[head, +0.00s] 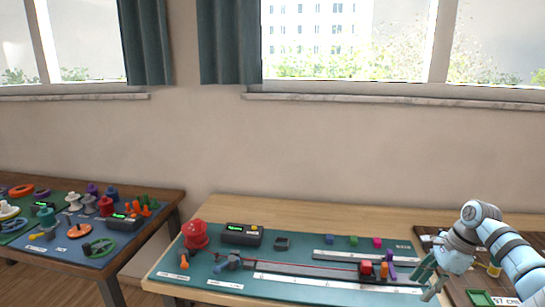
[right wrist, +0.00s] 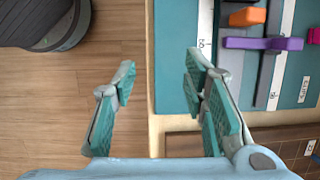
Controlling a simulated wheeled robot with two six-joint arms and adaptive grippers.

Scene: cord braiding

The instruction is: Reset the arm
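My right gripper (head: 431,278) is at the right end of the teal mat (head: 226,268) in the head view, with its arm coming in from the right. In the right wrist view its two fingers (right wrist: 160,105) are spread wide with nothing between them. One finger is over the wood floor, the other over the table's edge and mat. On the mat a red cord (head: 310,266) runs along a dark rail to a block group with a red block (head: 366,267), an orange block and a purple piece (head: 390,262). My left gripper is out of view.
A red spool (head: 195,235), a display box (head: 241,234) and small coloured blocks (head: 353,241) stand on the mat. A second table (head: 150,190) with many parts is at left. A dark board with a green tray (head: 480,298) lies at right.

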